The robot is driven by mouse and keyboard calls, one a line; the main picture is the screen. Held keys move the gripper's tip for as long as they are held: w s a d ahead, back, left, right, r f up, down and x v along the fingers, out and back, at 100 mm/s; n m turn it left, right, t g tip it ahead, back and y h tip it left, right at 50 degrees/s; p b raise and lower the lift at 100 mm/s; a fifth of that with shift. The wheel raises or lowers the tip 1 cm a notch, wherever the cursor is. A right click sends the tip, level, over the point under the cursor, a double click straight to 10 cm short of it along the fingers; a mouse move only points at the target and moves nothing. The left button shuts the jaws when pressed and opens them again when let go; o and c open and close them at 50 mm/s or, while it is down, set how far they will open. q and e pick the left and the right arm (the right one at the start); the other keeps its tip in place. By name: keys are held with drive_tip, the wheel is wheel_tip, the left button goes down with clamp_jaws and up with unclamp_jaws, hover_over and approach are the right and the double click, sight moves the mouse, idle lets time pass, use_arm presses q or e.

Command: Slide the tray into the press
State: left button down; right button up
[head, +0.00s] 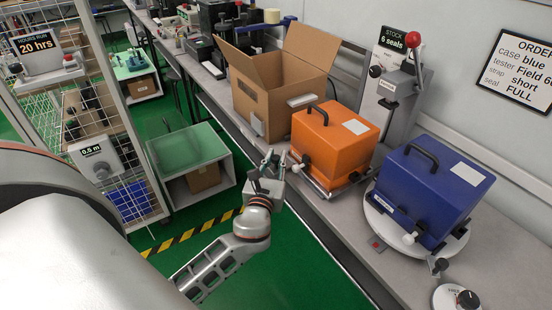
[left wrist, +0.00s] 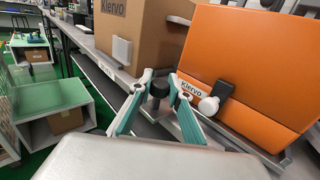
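A grey metal tray or base (head: 325,193) shows as a thin edge under the orange case (head: 327,138); most of it is hidden. My left gripper (head: 269,163) is at the bench's front edge, left of the orange case. A grey lever device with a red ball (head: 402,88), perhaps the press, stands behind the cases. My right gripper is not in view.
A blue case (head: 428,190) sits on a round white turntable (head: 455,243) at the right. An open cardboard box (head: 262,98) stands behind my left gripper. A wire cage (head: 60,92) and a green-topped cabinet (head: 188,147) are at the left. Green floor lies before the bench.

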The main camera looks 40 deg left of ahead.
sight(294, 170)
use_arm(q)
drive_tip(key=w+d, duration=0.1)
drive_tip(key=w, duration=0.1)
drive_tip(key=w+d, duration=0.1)
drive_tip(key=w, duration=0.2)
drive_tip(key=w+d, duration=0.1)
drive_tip(key=w, duration=0.1)
drive_tip(key=shift+w+p, duration=0.3)
drive_tip(key=shift+w, duration=0.05)
drive_tip(key=c, duration=1.9)
unclamp_jaws()
drive_tip(key=shift+s+d, duration=0.1)
drive_tip(key=v, duration=1.2)
